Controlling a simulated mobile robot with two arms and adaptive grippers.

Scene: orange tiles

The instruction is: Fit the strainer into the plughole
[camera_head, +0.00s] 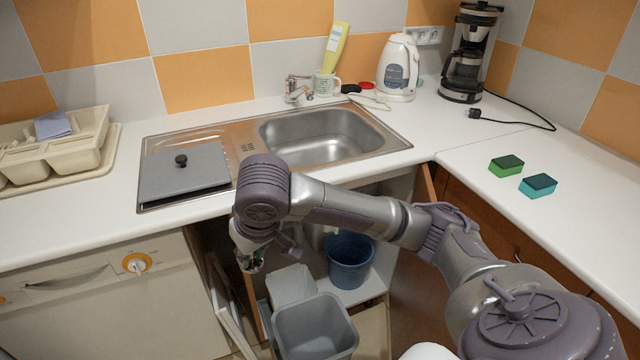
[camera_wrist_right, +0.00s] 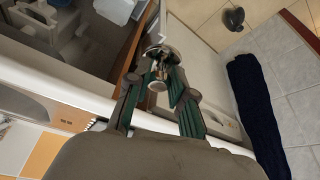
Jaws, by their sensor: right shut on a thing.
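My right gripper (camera_head: 250,262) hangs in front of the counter edge, over the open cupboard below the sink. In the right wrist view the gripper (camera_wrist_right: 157,82) is shut on a small round shiny metal piece, the strainer (camera_wrist_right: 160,54), between its fingertips. In the head view the strainer is too small and covered to make out clearly. The steel sink (camera_head: 385,138) is behind and to the right of the gripper; its basin looks empty. I cannot make out the plughole; my arm crosses in front of the basin's near side. My left gripper is not in view.
A grey board with a black knob (camera_head: 185,178) lies on the drainer. The tap (camera_head: 297,90) stands behind the basin. Below are a grey bin (camera_head: 315,330) and a blue bucket (camera_head: 350,262). Two sponges (camera_head: 507,166) lie on the right counter. A kettle (camera_head: 397,68) stands behind.

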